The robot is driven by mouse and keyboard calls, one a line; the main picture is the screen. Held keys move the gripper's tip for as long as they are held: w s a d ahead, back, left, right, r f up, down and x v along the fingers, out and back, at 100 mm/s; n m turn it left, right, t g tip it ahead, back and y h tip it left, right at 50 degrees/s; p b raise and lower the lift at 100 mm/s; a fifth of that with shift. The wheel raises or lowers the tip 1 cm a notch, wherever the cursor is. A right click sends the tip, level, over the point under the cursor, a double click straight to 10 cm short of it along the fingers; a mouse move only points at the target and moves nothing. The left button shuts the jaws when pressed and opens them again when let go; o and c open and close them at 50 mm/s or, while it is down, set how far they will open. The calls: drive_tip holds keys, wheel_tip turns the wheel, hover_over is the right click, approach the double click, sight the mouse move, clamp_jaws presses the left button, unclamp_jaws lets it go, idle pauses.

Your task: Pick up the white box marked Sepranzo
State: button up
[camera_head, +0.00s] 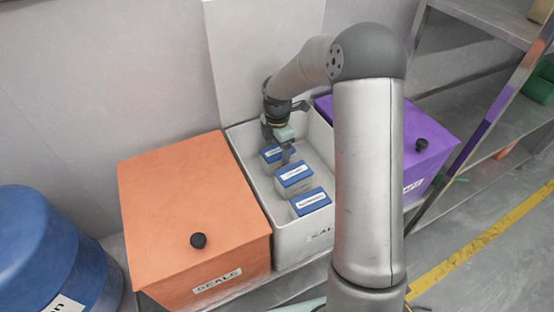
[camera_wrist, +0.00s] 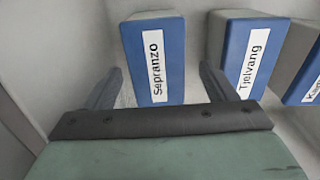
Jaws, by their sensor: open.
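The Sepranzo box (camera_wrist: 173,60) has a blue top with a white label and pale sides. In the wrist view it stands between the two fingers of my open gripper (camera_wrist: 160,84). One finger is on its left and the other is in the gap towards the Tjelvang box (camera_wrist: 236,52). The fingers look apart from the box; their depth against it is hard to tell. In the head view my gripper (camera_head: 279,149) is over the farthest box (camera_head: 270,158) in the row, partly hiding it. That label is too small to read there.
The boxes stand in an open white bin (camera_head: 252,180). The middle box (camera_head: 294,178) and nearest box (camera_head: 310,202) are close by. An orange lidded bin (camera_head: 180,190) is on the left, a purple one (camera_head: 435,150) on the right. A wall rises behind.

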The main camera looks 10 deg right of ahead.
sight(278, 150)
drive_tip(key=f, duration=0.4)
drive_tip(key=shift+w+d+f, duration=0.1)
drive_tip(key=shift+w+f, duration=0.1)
drive_tip(key=shift+f, duration=0.15)
drive_tip(key=c, duration=1.2)
drive_tip(key=shift+r, duration=0.1)
drive_tip(key=shift+c, duration=0.5)
drive_tip(key=shift+r, duration=0.1)
